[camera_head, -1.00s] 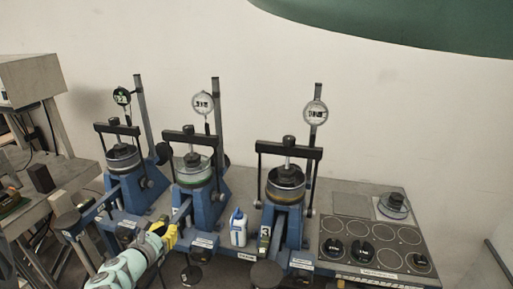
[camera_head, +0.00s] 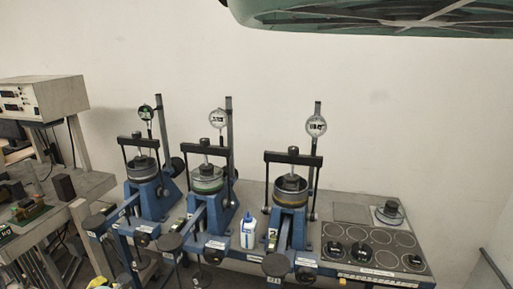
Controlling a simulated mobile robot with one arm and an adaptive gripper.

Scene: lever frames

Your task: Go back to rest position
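Three blue lever frames stand in a row on the bench: the left one (camera_head: 146,190), the middle one (camera_head: 209,205) and the right one (camera_head: 291,215). Each has a black crossbar over a round cell, a post with a dial gauge, and a lever arm reaching toward me.
A white bottle with a blue cap (camera_head: 248,231) stands between the middle and right frames. A weight tray (camera_head: 371,273) with round recesses and several dark weights lies at the right. A grey table with an instrument box (camera_head: 45,98) stands at the left. The wall behind is bare.

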